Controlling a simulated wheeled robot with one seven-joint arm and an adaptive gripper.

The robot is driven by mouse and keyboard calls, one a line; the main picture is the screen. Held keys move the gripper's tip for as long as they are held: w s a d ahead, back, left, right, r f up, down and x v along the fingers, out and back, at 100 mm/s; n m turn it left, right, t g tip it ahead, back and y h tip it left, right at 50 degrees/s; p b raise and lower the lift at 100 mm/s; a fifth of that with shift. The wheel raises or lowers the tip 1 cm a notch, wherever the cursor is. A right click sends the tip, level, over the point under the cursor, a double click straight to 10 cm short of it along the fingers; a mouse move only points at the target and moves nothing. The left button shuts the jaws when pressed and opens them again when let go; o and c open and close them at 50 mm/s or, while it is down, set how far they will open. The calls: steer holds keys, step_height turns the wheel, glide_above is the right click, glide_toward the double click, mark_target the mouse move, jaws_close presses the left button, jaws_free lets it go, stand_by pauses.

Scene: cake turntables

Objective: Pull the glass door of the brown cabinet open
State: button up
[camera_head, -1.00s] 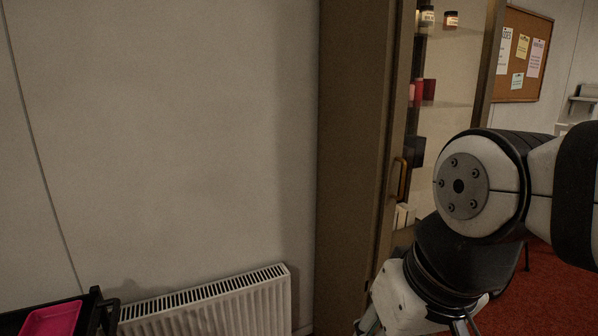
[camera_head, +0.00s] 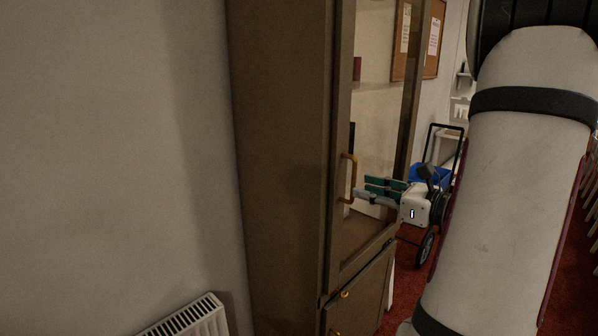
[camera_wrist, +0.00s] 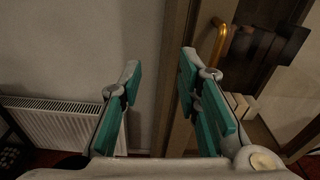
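The tall brown cabinet (camera_head: 280,150) stands by the wall in the head view. Its glass door (camera_head: 378,120) looks shut, and shelves show through the pane. A brass-coloured bar handle (camera_head: 347,178) is upright on the door's left side. My gripper (camera_head: 362,189) is just right of the handle in the head view, its teal-padded fingers pointing left. In the wrist view the gripper (camera_wrist: 160,64) is open and empty. There the handle (camera_wrist: 219,42) lies right of the right finger, outside the gap between the fingers.
A lower cabinet door (camera_head: 360,295) with a small knob is below the glass door. A white radiator (camera_head: 190,318) is on the wall at left. A wheeled cart with a blue bin (camera_head: 432,176) stands behind my gripper. Red carpet (camera_head: 400,275) shows at right.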

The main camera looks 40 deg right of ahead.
steer(key=s+d+m+h, duration=0.3)
steer(key=d, duration=0.3)
steer(key=shift+t, duration=0.3)
steer(key=w, duration=0.4)
steer(key=w+d, duration=0.1)
steer(key=w, duration=0.8)
steer(key=shift+d+f, duration=0.25)
steer(key=shift+f, duration=0.1)
steer(key=shift+c, duration=0.5)
jaws_close()
